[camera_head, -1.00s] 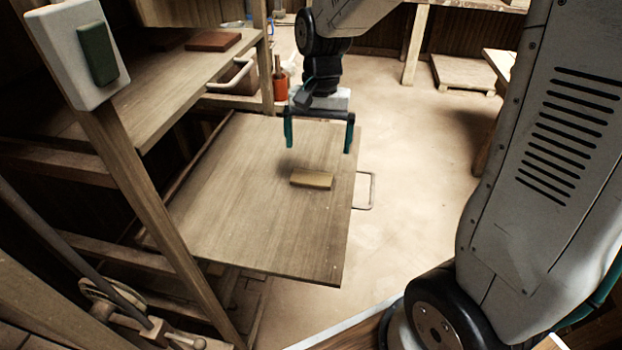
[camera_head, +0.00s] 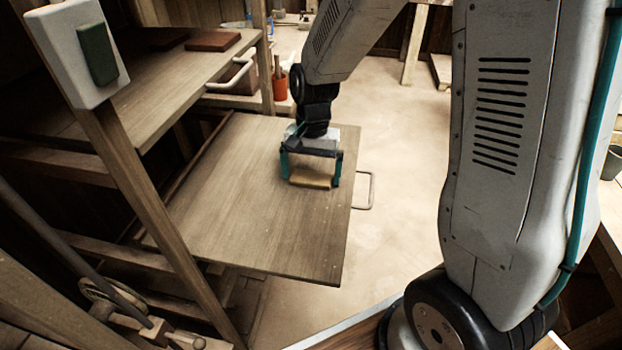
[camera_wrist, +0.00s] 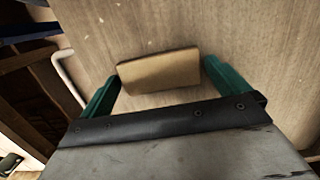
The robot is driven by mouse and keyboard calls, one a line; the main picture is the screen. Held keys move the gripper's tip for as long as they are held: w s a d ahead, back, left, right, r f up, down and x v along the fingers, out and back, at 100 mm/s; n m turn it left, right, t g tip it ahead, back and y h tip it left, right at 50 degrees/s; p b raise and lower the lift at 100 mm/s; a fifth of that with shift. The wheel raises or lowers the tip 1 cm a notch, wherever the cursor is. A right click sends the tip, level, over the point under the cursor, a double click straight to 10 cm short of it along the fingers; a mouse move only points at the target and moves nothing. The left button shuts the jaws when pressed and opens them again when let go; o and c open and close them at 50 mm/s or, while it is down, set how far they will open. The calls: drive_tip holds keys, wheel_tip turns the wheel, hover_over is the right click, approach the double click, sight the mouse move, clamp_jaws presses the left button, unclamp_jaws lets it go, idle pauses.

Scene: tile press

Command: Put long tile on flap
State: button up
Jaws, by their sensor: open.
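The long tile (camera_head: 310,181) is a tan rectangular block lying flat on the flap (camera_head: 235,205), a wide wooden board that is folded out level. The tile is near the flap's right side, by the handle. My gripper (camera_head: 310,178) is lowered over the tile with its green fingers open, one near each end. In the wrist view the tile (camera_wrist: 158,71) lies across the gap between the fingertips (camera_wrist: 160,78), with a small gap visible on each side. Whether the fingertips touch the flap is unclear.
A reddish-brown tile (camera_head: 213,40) lies on the upper shelf (camera_head: 150,90) at left. A pale switch box (camera_head: 78,50) with a green button is on the near post. A metal handle (camera_head: 367,190) sticks out from the flap's right edge. An orange cup (camera_head: 283,105) stands behind.

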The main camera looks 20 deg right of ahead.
drive_tip(key=c, duration=0.9)
drive_tip(key=shift+r, duration=0.2)
